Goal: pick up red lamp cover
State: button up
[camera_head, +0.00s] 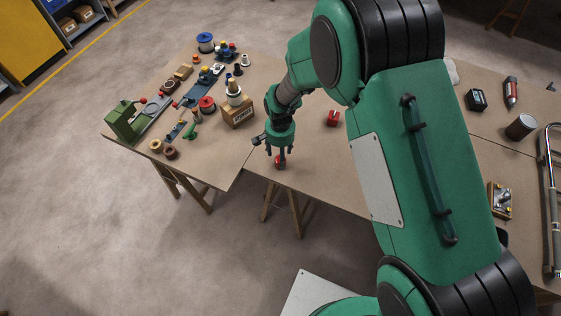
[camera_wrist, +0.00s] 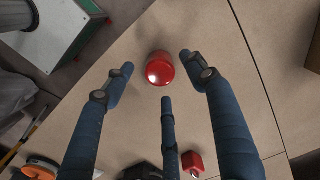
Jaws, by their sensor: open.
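The red lamp cover (camera_wrist: 160,70) is round and glossy and stands on the brown tabletop. In the wrist view it shows between and just beyond the tips of my three spread fingers, with no finger visibly touching it. In the head view my gripper (camera_head: 281,152) points down over the lamp cover (camera_head: 280,163) near the table's front edge. The fingers partly hide the cover there. My gripper is open and empty; it also shows in the wrist view (camera_wrist: 157,73).
A small red block (camera_head: 333,118) lies farther back on the table. A cardboard box (camera_head: 237,112), a green vise (camera_head: 124,121) and several spools and tools crowd the left table. The tabletop right around the lamp cover is clear.

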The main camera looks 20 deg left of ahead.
jog(key=shift+f+b, duration=0.3)
jog(key=shift+f, duration=1.85)
jog(key=c, duration=1)
